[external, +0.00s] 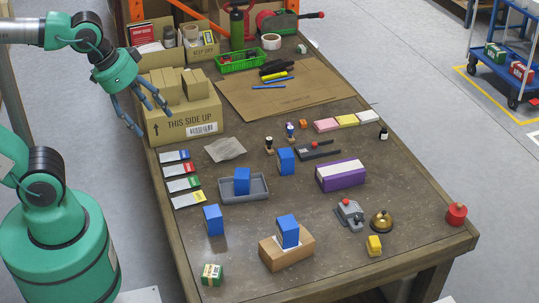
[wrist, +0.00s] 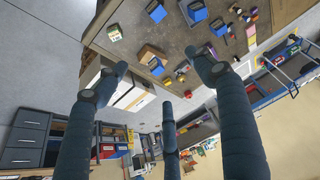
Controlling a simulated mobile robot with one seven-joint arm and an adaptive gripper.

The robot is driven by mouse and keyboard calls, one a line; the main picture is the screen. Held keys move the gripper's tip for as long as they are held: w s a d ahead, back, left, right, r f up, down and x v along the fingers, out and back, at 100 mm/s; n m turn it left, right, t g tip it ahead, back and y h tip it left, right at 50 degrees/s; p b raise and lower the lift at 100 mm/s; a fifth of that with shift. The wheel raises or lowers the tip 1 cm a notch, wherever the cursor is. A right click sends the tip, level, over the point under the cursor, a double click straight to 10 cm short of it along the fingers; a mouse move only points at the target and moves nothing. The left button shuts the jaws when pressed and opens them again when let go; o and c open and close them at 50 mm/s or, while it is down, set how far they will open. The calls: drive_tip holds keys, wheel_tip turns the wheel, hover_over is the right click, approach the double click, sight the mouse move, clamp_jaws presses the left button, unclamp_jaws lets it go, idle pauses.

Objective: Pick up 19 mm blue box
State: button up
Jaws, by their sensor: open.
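Several blue boxes stand on the workbench, and I cannot tell which is the 19 mm one. One blue box (external: 242,181) is in a shallow grey tray (external: 259,193). One blue box (external: 286,160) stands behind it to the right, and one blue box (external: 213,220) stands in front on the bare bench. Another blue box (external: 288,231) sits on a cardboard box (external: 272,258). Blue boxes also show in the wrist view (wrist: 197,12). My gripper (external: 152,121) is open and empty, its fingers spread beside the "THIS SIDE UP" carton, away from every blue box.
The carton (external: 174,129) stands at the bench's left edge by my fingers. A purple box (external: 340,175), grey switch box (external: 350,213), brass bell (external: 381,221) and red button (external: 456,214) stand to the right. Coloured cards (external: 184,184) line the left edge.

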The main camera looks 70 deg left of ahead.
drive_tip(key=w+a+f+g, duration=0.1)
drive_tip(key=w+f+g, duration=0.1)
drive_tip(key=w+f, duration=0.45)
drive_tip(key=g, duration=0.3)
hover_over(212, 211)
wheel_tip(212, 211, down, 23)
drive_tip(key=shift+d+p, duration=0.2)
drive_tip(key=shift+p, duration=0.2)
drive_tip(key=shift+f+b, duration=0.75)
drive_tip(key=shift+f, duration=3.5)
drive_tip(key=shift+f, duration=0.1)
drive_tip(key=shift+a+f+b, duration=0.1)
drive_tip(key=shift+f+b, duration=0.6)
drive_tip(key=shift+f, duration=1.85)
